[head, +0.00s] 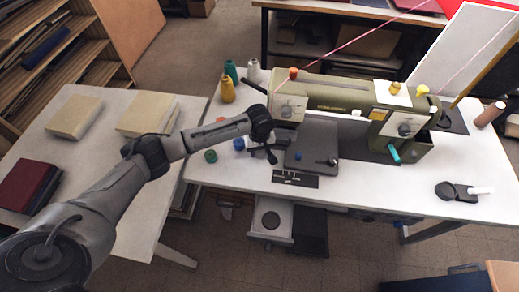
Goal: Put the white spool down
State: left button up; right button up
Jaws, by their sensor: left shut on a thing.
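My left gripper (268,152) reaches in from the left over the white sewing table (229,169), just left of the sewing machine's grey bed. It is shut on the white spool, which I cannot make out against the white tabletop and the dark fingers. I cannot tell whether the spool touches the table. A white cone of thread (253,70) stands upright at the table's back left edge. My right gripper is not in view.
The olive sewing machine (340,103) stands right of the gripper. Green (210,156) and blue (239,144) spools lie left of it.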

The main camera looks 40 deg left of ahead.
pick_arm(q)
jog(key=o, duration=0.6)
jog(key=shift+f, duration=0.15)
